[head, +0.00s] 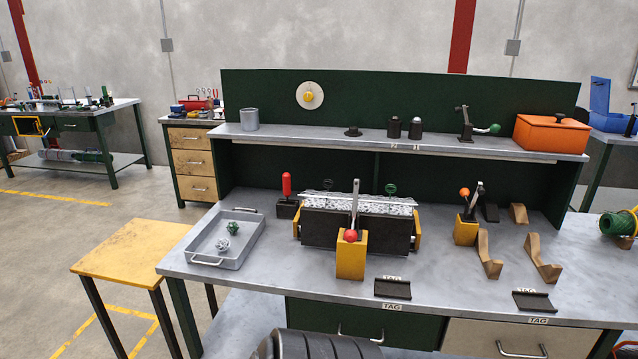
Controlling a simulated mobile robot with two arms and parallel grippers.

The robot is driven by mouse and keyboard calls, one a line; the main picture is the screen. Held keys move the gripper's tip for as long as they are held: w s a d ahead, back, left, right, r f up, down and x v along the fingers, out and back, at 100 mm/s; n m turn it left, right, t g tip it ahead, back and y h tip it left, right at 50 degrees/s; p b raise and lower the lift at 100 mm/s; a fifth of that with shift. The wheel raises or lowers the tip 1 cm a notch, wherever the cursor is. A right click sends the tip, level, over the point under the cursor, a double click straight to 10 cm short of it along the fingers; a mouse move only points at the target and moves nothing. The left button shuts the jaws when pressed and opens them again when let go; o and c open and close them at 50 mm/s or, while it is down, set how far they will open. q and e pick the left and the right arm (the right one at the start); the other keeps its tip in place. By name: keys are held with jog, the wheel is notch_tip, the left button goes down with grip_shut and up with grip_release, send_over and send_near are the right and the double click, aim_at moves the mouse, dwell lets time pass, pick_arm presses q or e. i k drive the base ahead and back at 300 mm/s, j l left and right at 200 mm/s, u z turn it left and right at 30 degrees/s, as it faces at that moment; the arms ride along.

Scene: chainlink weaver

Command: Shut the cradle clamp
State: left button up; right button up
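A black cradle-like fixture (325,224) with yellow end brackets stands at the middle of the bench, with silver mesh (375,206) along its top. In front of it is a yellow block (351,262) with a red ball (350,236) and a grey lever (355,197) standing nearly upright. To the right, a second yellow block (466,231) carries a tilted dark lever and an orange ball (464,192), near curved wooden supports (487,256). I cannot tell for certain which one is the cradle clamp, or whether either is shut. Neither of my grippers is in view.
A grey tray (253,246) with small green and white pieces lies at the bench's left. A red-handled tool (287,186) stands behind it. The shelf holds a green-knobbed clamp (467,127) and an orange box (551,136). A yellow-topped stool (130,247) stands left.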

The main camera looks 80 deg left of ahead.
aim_at(350, 235)
jog(key=j+u, duration=0.1)
jog(key=u, duration=2.35)
